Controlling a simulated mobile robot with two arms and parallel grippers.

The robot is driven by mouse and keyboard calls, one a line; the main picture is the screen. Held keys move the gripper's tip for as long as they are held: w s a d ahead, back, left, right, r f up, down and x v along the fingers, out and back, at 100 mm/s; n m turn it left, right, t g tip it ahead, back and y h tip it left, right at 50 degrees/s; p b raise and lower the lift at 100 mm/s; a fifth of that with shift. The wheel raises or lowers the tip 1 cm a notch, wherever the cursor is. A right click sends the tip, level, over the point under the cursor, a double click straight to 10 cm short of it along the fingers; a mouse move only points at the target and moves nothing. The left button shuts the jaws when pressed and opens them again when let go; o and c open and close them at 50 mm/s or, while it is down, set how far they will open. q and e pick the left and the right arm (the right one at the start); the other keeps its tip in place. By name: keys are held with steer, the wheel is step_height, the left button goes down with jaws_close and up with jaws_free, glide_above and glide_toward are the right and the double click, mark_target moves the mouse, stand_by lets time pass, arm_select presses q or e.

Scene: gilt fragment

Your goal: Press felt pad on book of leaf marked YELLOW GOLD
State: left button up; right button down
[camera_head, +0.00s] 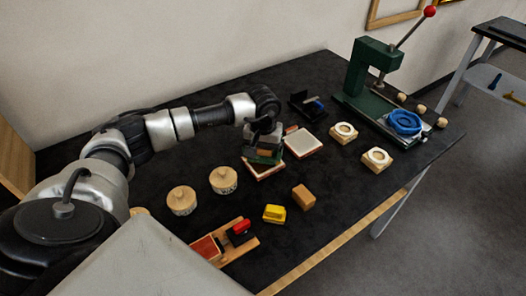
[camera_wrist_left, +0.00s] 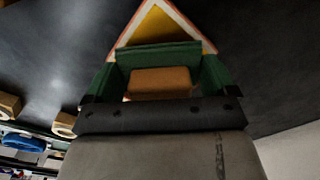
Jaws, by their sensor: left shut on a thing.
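My left gripper (camera_head: 264,148) is shut on a felt pad, which has a brown block (camera_wrist_left: 158,82) and a green part (camera_wrist_left: 158,55). The pad (camera_head: 265,158) is over a book of leaf (camera_head: 265,173) with a red-and-white edge. In the left wrist view a corner of this book (camera_wrist_left: 158,24) shows yellow leaf beyond the pad. The pad hides most of the book, and I cannot tell whether they touch. A second book (camera_head: 303,142) with a pale top lies just right of it. I cannot read a marking on either book. My right gripper is not in view.
Two round wooden pieces (camera_head: 223,180) (camera_head: 181,200), a yellow block (camera_head: 274,213), a brown block (camera_head: 304,197) and a wooden tray (camera_head: 245,243) lie nearer. Wooden blocks (camera_head: 376,160) and a green press (camera_head: 372,75) stand right. The dark table (camera_head: 330,215) is clear at front right.

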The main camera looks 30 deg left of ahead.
arm_select(q)
steer(key=shift+r+p, duration=1.35)
steer(key=shift+r, duration=1.8)
